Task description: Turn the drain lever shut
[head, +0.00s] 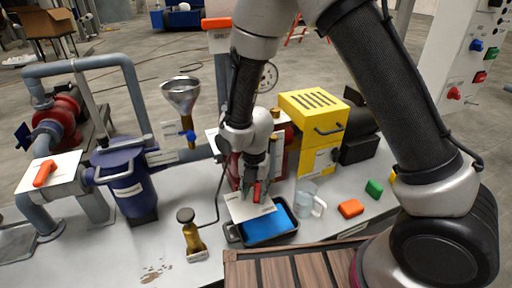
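My gripper (256,190) points down at the middle of the bench, in front of the red press body. A small red lever (257,193) shows at its fingertips, above a white label plate (246,210). The lever looks to be between or just behind the fingers. I cannot tell whether the fingers touch it or are closed on it. The plate's text is too small to read, so I cannot confirm this is the drain lever. My wrist and fingers hide part of the lever and the press behind.
A black tray (232,234) with a blue cloth lies below the gripper. A clear jug (307,198), an orange block (351,208) and a green block (374,188) are to its right. A yellow box (313,115) stands behind.

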